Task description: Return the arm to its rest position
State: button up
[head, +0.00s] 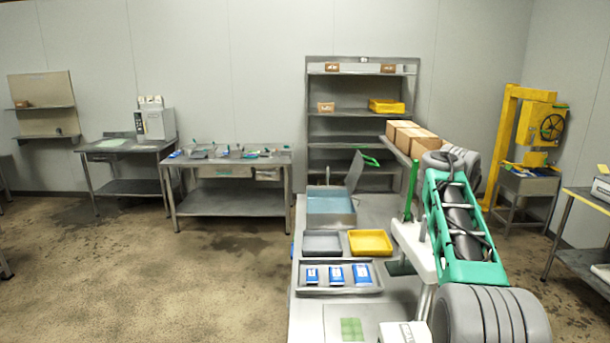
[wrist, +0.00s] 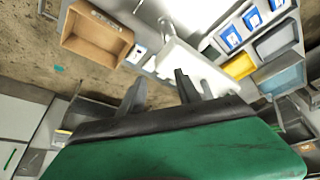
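My arm (head: 462,225), green and grey, rises at the right side of the head view, in front of the grey work table (head: 375,212). My gripper (wrist: 160,85) shows in the wrist view as dark fingers standing apart, with nothing between them. It is open and empty. I cannot make out the fingers in the head view.
The table holds a blue-filled basin (head: 330,203), a grey tray (head: 322,243), a yellow tray (head: 370,243) and a tray of blue-and-white packets (head: 340,290). Cardboard boxes (head: 412,138) stand behind my arm. A yellow-framed machine (head: 510,125) is at right. Open floor (head: 150,270) lies left.

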jog(key=s+a+f+n+b, duration=0.1)
jog(key=s+a+f+n, duration=0.1)
jog(key=s+a, duration=0.45)
jog(key=s+a+f+n+b, duration=0.2)
jog(key=s+a, duration=0.3)
jog(key=s, duration=0.3)
jog(key=s+a+f+n+y, duration=0.1)
jog(key=s+a+f, duration=0.3)
jog(key=s+f, duration=0.2)
jog(key=s+a+f+n+t+y+b, duration=0.1)
jog(key=s+a+f+n, duration=0.1)
jog(key=s+a+f, duration=0.3)
jog(key=s+f, duration=0.1)
jog(key=s, duration=0.2)
jog(key=shift+s+a+n+y, duration=0.25)
jog(key=shift+s+n+y, duration=0.05)
jog(key=shift+s+y, duration=0.1)
